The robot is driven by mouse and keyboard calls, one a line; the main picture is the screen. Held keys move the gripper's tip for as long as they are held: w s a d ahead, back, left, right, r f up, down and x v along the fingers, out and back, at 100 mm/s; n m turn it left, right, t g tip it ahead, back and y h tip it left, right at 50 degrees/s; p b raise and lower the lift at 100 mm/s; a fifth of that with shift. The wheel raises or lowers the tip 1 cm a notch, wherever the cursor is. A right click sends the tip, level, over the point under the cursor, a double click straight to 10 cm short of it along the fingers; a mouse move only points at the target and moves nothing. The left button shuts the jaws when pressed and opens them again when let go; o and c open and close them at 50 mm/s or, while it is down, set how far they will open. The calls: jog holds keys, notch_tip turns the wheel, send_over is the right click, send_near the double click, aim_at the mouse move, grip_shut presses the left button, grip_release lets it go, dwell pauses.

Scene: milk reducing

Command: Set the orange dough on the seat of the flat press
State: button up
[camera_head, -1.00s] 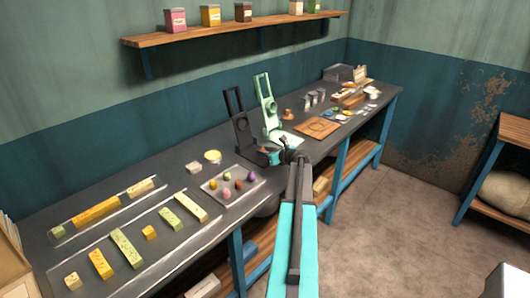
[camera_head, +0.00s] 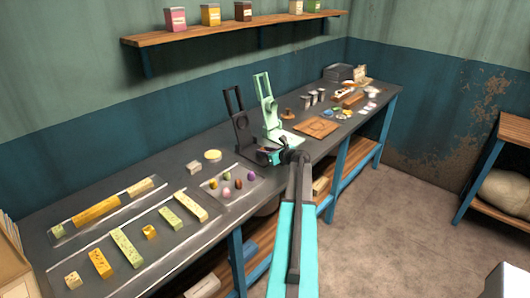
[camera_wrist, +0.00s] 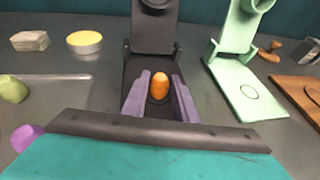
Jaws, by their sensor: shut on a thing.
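The orange dough (camera_wrist: 160,87) is a small upright egg shape. It stands between the purple fingers of my gripper (camera_wrist: 160,95), which is shut on it. It is in line with the seat of the black press (camera_wrist: 153,32), over or on a dark round spot; I cannot tell whether it touches. The black press stands open with its upper part raised, and shows in the head view (camera_head: 241,132). A mint-green press (camera_wrist: 240,35) with a ring-marked plate stands open to its right. In the head view my gripper (camera_head: 272,155) hides the dough. I cannot tell by label which press is the flat one.
A tray (camera_head: 250,190) with several coloured dough pieces lies left of the presses. A yellow-topped round tin (camera_wrist: 85,42) and a pale block (camera_wrist: 29,41) are behind it. A wooden board (camera_head: 316,127) lies right of the green press.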

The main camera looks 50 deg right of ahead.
jog(key=o, duration=1.1)
jog(key=shift+s, duration=0.1)
jog(key=b+v, duration=0.3)
jog(key=v, duration=1)
jog(key=shift+s+a+r, duration=0.15)
jog(key=shift+s, duration=0.15)
jog(key=shift+s, duration=0.1)
